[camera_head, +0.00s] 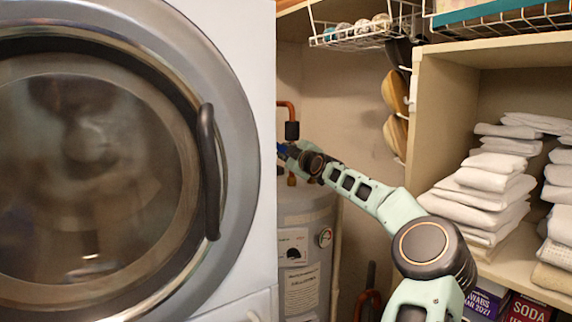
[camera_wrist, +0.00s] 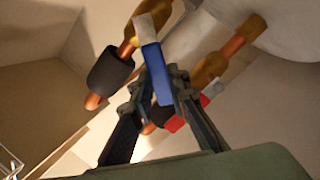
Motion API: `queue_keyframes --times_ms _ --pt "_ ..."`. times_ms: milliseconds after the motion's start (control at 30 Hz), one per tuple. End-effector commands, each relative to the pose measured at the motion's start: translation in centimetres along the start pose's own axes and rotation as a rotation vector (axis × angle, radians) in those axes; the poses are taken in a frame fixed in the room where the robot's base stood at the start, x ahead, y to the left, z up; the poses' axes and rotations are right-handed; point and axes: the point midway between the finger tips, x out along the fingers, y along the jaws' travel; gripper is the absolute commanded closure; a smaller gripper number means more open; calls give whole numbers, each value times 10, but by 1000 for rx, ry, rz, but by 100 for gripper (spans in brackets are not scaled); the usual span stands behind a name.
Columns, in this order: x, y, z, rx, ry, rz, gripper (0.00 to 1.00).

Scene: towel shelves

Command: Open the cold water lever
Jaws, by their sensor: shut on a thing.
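The blue cold water lever (camera_wrist: 156,74) sits on a brass valve with copper piping in the wrist view. My gripper (camera_wrist: 158,88) has one dark finger on each side of it and is shut on it. A red lever (camera_wrist: 175,124) shows on a second pipe, partly hidden behind the right finger. In the head view my arm reaches to the pipes above the grey water heater (camera_head: 308,215). My gripper's fingers are mostly hidden there behind the washer's edge and my wrist.
A front-loading machine (camera_head: 240,170) with a round door fills the left. A wooden shelf (camera_head: 432,110) with stacked white towels (camera_head: 485,190) stands at the right. A wire rack (camera_head: 365,32) hangs above. Black insulation (camera_wrist: 108,72) wraps one pipe.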

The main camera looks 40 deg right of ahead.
Motion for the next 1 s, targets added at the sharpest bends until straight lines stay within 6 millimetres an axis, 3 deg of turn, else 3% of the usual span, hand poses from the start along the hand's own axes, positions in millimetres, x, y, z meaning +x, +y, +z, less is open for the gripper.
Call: queue_keyframes --times_ms 600,1000 --pt "0 34 12 584 0 0 100" --pt "0 48 23 866 -1 -1 100"
